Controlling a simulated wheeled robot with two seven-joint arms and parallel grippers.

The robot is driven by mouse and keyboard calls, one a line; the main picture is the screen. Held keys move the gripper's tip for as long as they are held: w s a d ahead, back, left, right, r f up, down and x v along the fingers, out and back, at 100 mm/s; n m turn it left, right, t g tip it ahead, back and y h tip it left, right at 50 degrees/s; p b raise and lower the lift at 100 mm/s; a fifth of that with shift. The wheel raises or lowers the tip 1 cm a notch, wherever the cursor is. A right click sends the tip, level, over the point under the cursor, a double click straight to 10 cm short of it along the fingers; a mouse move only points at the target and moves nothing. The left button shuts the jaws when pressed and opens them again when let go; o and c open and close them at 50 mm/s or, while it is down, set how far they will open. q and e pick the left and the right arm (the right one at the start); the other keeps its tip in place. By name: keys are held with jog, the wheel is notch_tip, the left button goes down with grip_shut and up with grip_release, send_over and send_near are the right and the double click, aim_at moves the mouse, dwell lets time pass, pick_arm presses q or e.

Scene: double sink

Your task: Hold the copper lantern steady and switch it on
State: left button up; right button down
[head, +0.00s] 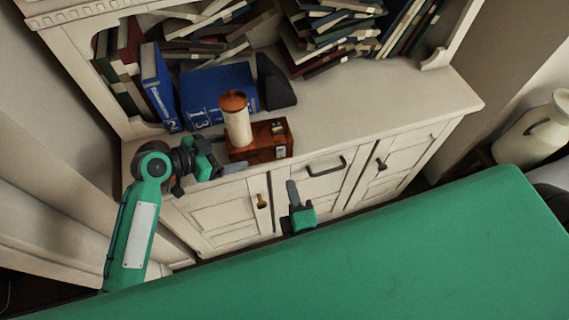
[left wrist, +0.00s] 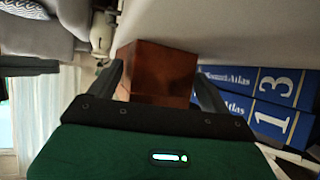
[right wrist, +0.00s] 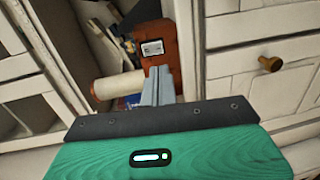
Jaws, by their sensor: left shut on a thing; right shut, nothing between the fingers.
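The copper lantern has a brown-copper box base (head: 257,144), a pale cylinder (head: 238,128) and a copper cap (head: 233,101). It stands upright near the front edge of the cabinet top. My left gripper (head: 234,169) is shut on the base, with a finger on either side of the copper box (left wrist: 155,68) in the left wrist view. A small pale switch panel (right wrist: 152,48) shows on the base in the right wrist view. My right gripper (head: 293,190) is shut and empty, below and in front of the lantern, apart from it. Its closed fingertips (right wrist: 160,75) appear below the panel.
Blue atlas books (head: 218,92) and a dark wedge-shaped object (head: 274,82) stand behind the lantern. Cabinet doors with a handle (head: 326,167) and knobs lie close to my right gripper. The cabinet top (head: 400,90) is clear to the right.

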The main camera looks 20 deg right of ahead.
aim_at(281, 157)
jog(key=w, duration=0.6)
jog(key=shift+w+d+f, duration=0.25)
jog(key=shift+f, duration=0.1)
jog(key=shift+w+f, duration=0.1)
jog(key=shift+w, duration=0.45)
jog(key=shift+w, duration=0.1)
pick_arm(q)
jog(key=shift+c, duration=0.2)
pick_arm(e)
jog(key=shift+w+f, duration=0.2)
jog(key=shift+w, duration=0.15)
jog(key=s+f, duration=0.1)
jog(key=s, duration=1.3)
jog(key=shift+a+f, duration=0.35)
jog(key=shift+a, duration=0.1)
